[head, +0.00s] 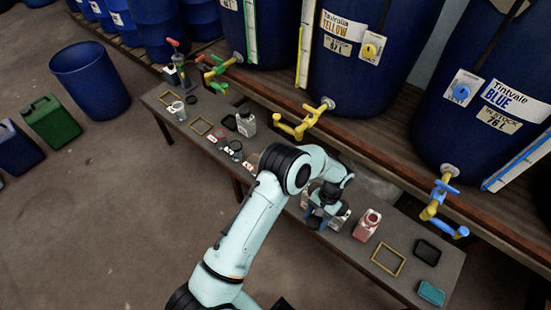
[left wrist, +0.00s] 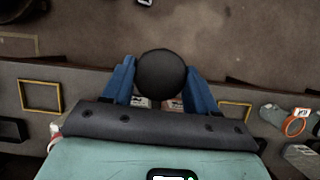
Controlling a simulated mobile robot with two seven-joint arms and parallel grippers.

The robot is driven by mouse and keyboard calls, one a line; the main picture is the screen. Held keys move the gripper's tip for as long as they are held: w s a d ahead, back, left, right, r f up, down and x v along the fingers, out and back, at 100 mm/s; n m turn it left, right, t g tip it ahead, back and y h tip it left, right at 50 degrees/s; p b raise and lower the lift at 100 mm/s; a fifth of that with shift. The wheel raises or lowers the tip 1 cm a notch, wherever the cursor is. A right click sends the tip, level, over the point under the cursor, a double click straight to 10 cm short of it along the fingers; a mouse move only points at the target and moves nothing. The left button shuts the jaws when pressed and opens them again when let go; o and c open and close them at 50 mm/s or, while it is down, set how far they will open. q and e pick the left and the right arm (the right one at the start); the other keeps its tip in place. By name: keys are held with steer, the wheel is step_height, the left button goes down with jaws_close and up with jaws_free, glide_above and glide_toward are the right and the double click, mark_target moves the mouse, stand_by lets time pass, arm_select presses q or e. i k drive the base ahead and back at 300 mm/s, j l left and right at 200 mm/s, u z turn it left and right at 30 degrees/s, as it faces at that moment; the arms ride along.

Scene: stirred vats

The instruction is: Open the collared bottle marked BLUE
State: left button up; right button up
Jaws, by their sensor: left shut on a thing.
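My left gripper (head: 318,217) reaches down to the bench from above. In the left wrist view its two blue fingers (left wrist: 161,88) are shut on a round dark cap (left wrist: 161,72). A pale bottle (head: 341,218) shows partly around and below the fingers in the head view; the gripper hides most of it. I cannot read its marking or tell whether the cap sits on its neck. A red-tinted bottle with a pale top (head: 367,225) stands just right of the gripper. My right gripper is not in view.
The bench (head: 350,256) holds an empty yellow frame (head: 388,260), a black tray (head: 428,252) and a teal block (head: 431,293) at right. Another bottle (head: 246,123) stands farther left. Blue vats stand behind; the blue tap (head: 440,195) of the BLUE vat (head: 485,125) overhangs nearby.

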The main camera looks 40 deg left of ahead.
mark_target(367, 226)
steer(key=z, duration=0.4)
steer(key=j+z, duration=0.15)
steer(key=z, duration=0.7)
steer(key=k+j+z, duration=0.2)
steer(key=j+z, duration=0.25)
steer(key=k+j+z, duration=0.25)
steer(key=z, duration=0.15)
steer(key=k+j+z, duration=0.55)
steer(key=k, duration=0.2)
steer(key=k+j, duration=0.2)
steer(key=k, duration=0.3)
steer(key=k+j+z, duration=0.1)
steer(key=k, duration=0.35)
steer(key=k+j, duration=0.25)
steer(key=k, duration=0.25)
